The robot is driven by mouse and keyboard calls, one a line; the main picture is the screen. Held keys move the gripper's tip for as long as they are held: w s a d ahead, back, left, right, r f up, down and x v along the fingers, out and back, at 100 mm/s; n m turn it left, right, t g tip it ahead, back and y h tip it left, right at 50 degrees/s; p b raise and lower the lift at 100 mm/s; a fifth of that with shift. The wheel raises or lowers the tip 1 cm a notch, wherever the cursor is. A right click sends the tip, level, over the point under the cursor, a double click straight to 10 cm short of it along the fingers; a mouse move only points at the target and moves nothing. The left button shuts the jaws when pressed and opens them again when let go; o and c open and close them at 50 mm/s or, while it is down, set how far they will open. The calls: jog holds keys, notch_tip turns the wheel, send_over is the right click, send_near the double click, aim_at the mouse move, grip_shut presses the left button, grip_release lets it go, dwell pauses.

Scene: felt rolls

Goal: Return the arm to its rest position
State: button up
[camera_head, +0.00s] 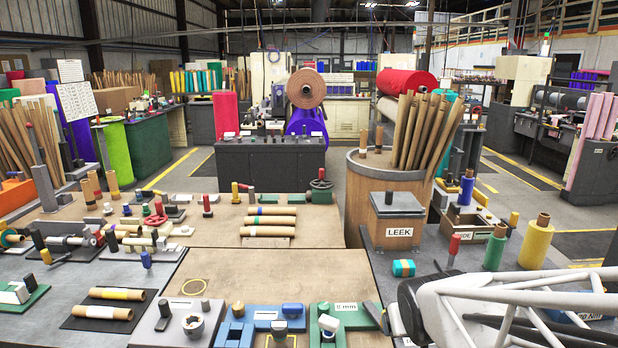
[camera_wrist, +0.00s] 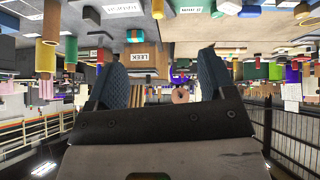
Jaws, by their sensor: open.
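My arm reaches into the lower right of the head view as a white tubular frame with a dark joint. My gripper (camera_wrist: 159,78) shows in the wrist view, with two blue ribbed fingers spread wide apart and nothing between them. I cannot make out its fingertips in the head view. The wrist view is upside down, with the bench at the top and the ceiling lights at the bottom. The gripper is apart from the bench objects, and no object touches its fingers.
A wooden barrel (camera_head: 372,190) holds several tubes.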

jog(key=s+r+m+g, duration=0.1)
jog(key=s+r+g, duration=0.3)
jog(key=s, duration=1.1)
notch_tip(320, 180, up, 3)
jog(key=shift+a+r+g, duration=0.1)
jog(key=shift+a+g, duration=0.25)
jog(key=shift+g, duration=0.05)
jog(key=shift+c, duration=1.1)
jog(key=w+a+f, duration=0.4)
jog(key=w+f, duration=0.1)
jog(key=w, duration=0.4)
jog(key=w+a+f+t, duration=0.1)
jog(key=w+a+f, duration=0.4)
jog(key=w, duration=0.4)
jog(key=w+a+f, duration=0.4)
jog(key=w+f, duration=0.1)
jog(key=w, duration=0.5)
jog(key=shift+a+y, duration=0.15)
jog(key=shift+y, duration=0.15)
jog(key=shift+w+f, duration=0.1)
